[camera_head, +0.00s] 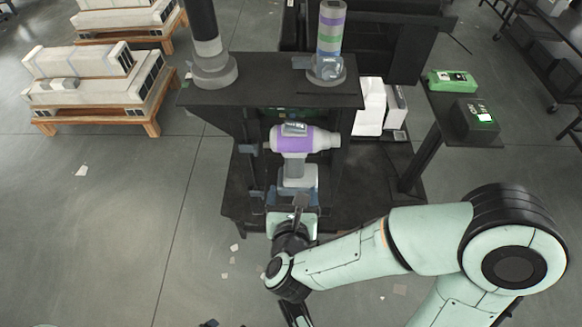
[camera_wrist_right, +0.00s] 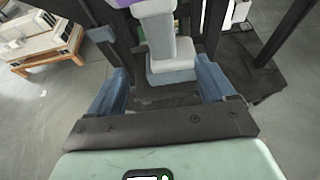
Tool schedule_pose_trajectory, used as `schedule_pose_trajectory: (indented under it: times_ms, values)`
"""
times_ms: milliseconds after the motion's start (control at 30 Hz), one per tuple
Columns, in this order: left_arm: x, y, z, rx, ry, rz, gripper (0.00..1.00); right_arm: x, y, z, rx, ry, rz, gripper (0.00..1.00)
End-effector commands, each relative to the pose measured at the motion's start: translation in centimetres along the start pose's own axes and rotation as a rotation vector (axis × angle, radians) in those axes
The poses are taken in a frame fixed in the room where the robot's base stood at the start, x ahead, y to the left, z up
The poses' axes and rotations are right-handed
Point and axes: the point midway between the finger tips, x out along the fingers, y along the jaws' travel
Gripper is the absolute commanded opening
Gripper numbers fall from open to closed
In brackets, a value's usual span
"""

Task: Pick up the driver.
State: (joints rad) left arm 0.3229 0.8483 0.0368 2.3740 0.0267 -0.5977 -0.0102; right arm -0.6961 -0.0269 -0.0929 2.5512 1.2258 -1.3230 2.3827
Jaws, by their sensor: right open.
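The driver (camera_head: 292,140) is purple and grey and stands upright on its base in the dark rack, with its barrel lying left to right. In the right wrist view its grey handle (camera_wrist_right: 162,42) and base show at the top, and most of the barrel is cut off. My right gripper (camera_head: 292,196) is in front of the driver's base. In the wrist view its two blue fingers (camera_wrist_right: 163,88) are apart, with the base just beyond the gap between them. Nothing is between the fingers. My left gripper cannot be made out.
The rack's top shelf (camera_head: 265,95) is above the driver and carries a grey column (camera_head: 206,45) and a striped column (camera_head: 331,35). Dark posts flank the driver. A side table with a green box (camera_head: 452,81) stands at right. Open floor lies at left.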

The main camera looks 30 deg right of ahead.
Motion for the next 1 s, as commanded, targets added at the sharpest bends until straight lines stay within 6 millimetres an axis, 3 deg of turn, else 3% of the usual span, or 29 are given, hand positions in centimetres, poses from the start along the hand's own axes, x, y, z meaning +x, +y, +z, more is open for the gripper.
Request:
schedule_pose_trajectory:
  times_ms: [133,333,1000]
  values:
    - [0.2,-0.1,-0.4,-0.001,0.012,-0.001,0.83,2.4,-0.1,0.1,0.008,0.001,-0.007,0.83]
    - [1.3,-1.1,0.5,-0.010,-0.016,-0.017,0.83,6.2,-0.1,0.0,0.006,0.000,-0.004,0.83]
    - [2.7,-3.0,3.0,-0.030,-0.094,-0.051,0.83,12.9,-0.1,1.0,0.002,0.002,0.000,0.83]
